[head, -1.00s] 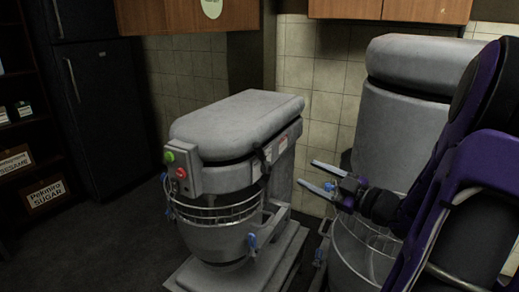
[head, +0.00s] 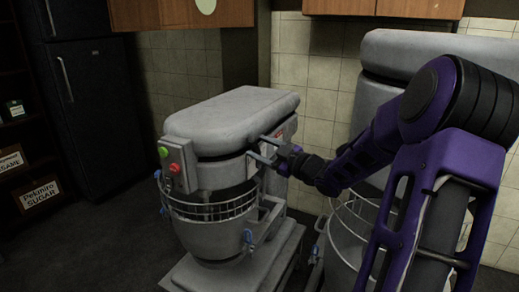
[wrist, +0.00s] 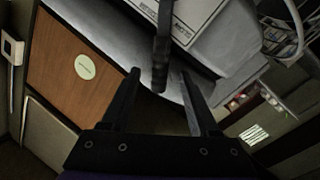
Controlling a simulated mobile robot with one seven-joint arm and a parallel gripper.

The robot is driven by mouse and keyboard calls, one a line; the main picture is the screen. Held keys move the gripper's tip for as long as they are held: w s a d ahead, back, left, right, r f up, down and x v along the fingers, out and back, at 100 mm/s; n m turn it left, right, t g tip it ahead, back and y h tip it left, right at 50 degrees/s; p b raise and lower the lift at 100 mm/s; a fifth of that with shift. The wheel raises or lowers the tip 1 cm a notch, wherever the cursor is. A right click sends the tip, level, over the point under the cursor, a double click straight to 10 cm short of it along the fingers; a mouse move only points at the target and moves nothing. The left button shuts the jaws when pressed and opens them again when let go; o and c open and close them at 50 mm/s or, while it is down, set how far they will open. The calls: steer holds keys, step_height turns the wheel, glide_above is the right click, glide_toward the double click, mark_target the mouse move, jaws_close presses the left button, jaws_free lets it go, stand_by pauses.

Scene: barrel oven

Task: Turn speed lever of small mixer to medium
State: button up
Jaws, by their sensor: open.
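The small mixer (head: 232,115) is the grey machine in the middle of the head view, with a green and a red button on its front box. In the wrist view its dark speed lever (wrist: 162,45) hangs down from the top, beside a white printed label. My gripper (head: 256,147) is at the mixer's right side in the head view. In the wrist view my gripper (wrist: 160,75) is open, and the lever's end appears between its two fingers. I cannot tell whether either finger touches it. The lever is not clearly visible in the head view behind the fingers.
A larger grey mixer (head: 388,55) stands close on the right, partly behind my arm, with its wire guard (head: 355,218) below. A wire guard and bowl (head: 215,235) are on the small mixer's front. The floor (head: 100,245) at left is clear.

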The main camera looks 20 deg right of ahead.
steer(key=shift+w+a, duration=0.15)
steer(key=shift+w, duration=0.2)
jaws_close()
stand_by(1.2)
